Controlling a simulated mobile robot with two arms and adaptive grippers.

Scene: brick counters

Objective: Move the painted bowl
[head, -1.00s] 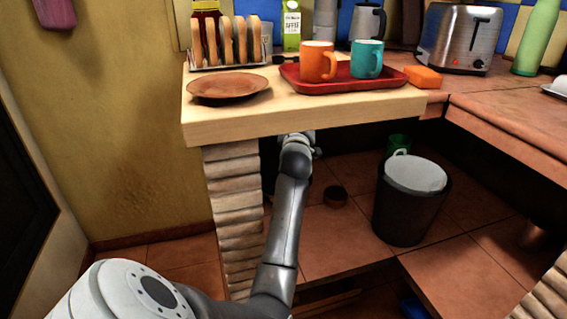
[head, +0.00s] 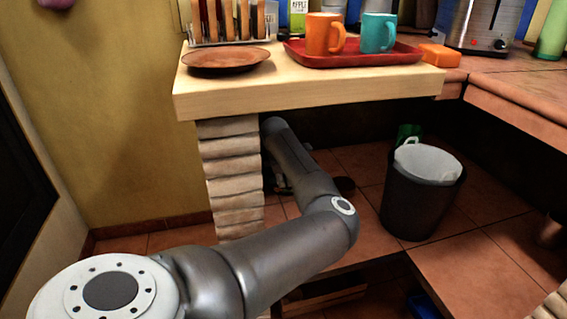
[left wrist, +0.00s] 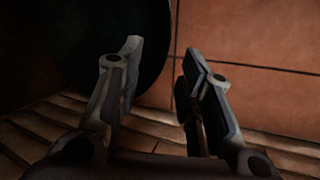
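No bowl shows clearly enough for me to be sure it is the painted one. A small dark round thing (head: 345,186) lies on the tiled floor under the counter, partly hidden by my left arm; it may be a bowl. My left arm reaches under the counter in the head view, and its gripper is mostly hidden there. In the left wrist view my left gripper (left wrist: 160,50) is open, with nothing between its fingers. A large dark rounded shape (left wrist: 90,45) stands behind the left finger; I cannot tell what it is. My right gripper is not in view.
A brown dish (head: 226,61), a toast rack (head: 228,40) and a red tray (head: 350,59) with two mugs stand on the counter (head: 300,92). A stone pillar (head: 231,175) supports it. A dark bin (head: 408,208) stands at the right.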

